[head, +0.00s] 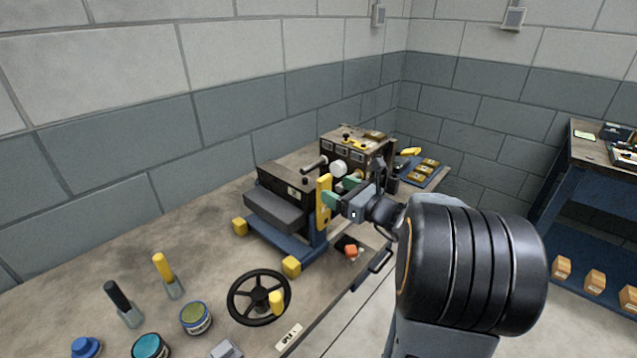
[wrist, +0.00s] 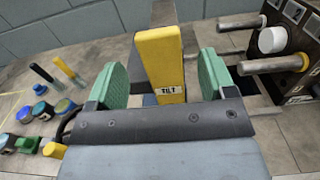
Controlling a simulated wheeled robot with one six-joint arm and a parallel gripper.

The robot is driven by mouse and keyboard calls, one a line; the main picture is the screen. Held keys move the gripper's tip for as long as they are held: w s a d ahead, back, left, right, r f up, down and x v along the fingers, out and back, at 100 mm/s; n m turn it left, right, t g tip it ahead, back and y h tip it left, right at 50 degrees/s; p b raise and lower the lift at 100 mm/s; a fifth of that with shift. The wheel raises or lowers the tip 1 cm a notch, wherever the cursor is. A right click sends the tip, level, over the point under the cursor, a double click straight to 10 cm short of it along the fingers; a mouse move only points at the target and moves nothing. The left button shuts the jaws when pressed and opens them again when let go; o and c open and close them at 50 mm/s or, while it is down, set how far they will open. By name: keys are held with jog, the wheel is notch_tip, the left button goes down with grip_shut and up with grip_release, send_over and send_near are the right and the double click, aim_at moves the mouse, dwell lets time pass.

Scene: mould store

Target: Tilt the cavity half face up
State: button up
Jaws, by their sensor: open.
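A yellow lever marked TILT (head: 323,208) stands upright at the front end of a dark mould block (head: 287,186) on a blue base. The block looks like the cavity half; its cavity face cannot be made out. My gripper (head: 333,199) is at the lever. In the wrist view the lever (wrist: 161,62) stands between the two green finger pads of my gripper (wrist: 158,80), with a gap on each side. The gripper is open and holds nothing.
A second dark block with pins (wrist: 290,45) stands close on the right. A black handwheel (head: 240,298), brushes and several tins (head: 196,318) lie at the front left of the bench. An orange-red knob (head: 351,251) sits near the bench edge below my gripper.

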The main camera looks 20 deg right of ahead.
aim_at(327, 185)
jog(key=x, duration=0.6)
jog(key=shift+w+a, duration=0.2)
jog(key=shift+w, duration=0.1)
jog(key=shift+c, duration=0.2)
jog(key=c, duration=1.2)
jog(key=shift+c, duration=0.2)
